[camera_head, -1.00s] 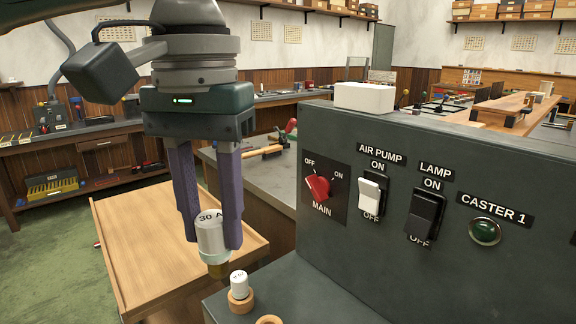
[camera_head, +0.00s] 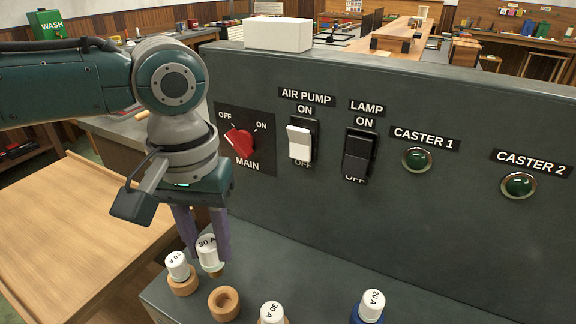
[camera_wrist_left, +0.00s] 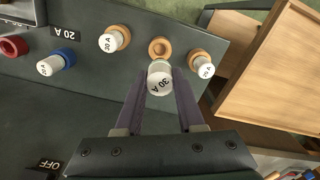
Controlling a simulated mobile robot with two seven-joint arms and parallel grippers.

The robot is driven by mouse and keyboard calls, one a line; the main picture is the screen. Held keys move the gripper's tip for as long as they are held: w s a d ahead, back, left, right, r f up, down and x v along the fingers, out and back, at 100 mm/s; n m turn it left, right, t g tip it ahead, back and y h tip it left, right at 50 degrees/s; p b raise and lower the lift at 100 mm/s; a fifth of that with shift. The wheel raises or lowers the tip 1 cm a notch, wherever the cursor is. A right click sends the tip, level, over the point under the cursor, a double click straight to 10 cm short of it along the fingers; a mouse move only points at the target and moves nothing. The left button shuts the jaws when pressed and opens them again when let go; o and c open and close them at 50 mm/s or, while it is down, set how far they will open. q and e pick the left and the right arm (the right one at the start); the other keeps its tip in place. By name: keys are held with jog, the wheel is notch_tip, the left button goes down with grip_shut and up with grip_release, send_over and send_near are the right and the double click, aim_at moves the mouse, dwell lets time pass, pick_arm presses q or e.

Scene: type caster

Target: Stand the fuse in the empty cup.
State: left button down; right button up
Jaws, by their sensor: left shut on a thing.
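My left gripper (camera_head: 208,262) is shut on a white fuse marked 30 A (camera_head: 208,252), which it holds upright by its sides. The fuse also shows between the fingers in the left wrist view (camera_wrist_left: 159,82). An empty wooden cup (camera_head: 224,304) stands on the dark ledge, just in front of the held fuse in the head view. In the left wrist view the empty cup (camera_wrist_left: 160,43) lies just beyond the fuse, partly covered by it. The fuse appears apart from the cup; its exact height is hard to tell. My right gripper is not in view.
A white-capped fuse in a wooden cup (camera_head: 183,286) stands left of the empty cup. Another fuse (camera_head: 272,313) and one in a blue cup (camera_head: 357,318) stand to the right. A red cup (camera_wrist_left: 14,46) shows in the wrist view. The switch panel (camera_head: 330,215) rises behind.

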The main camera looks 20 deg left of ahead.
aim_at(215, 270)
pick_arm(q)
jog(key=shift+r+p, duration=0.15)
jog(key=shift+p, duration=0.25)
jog(key=shift+f, duration=0.4)
jog(key=shift+f+b, duration=1.8)
jog(key=shift+f, duration=0.85)
jog(key=shift+p, duration=0.4)
jog(key=shift+p, duration=0.35)
jog(key=shift+p, duration=0.3)
jog(key=shift+f+b, duration=1.1)
jog(key=shift+f, duration=0.55)
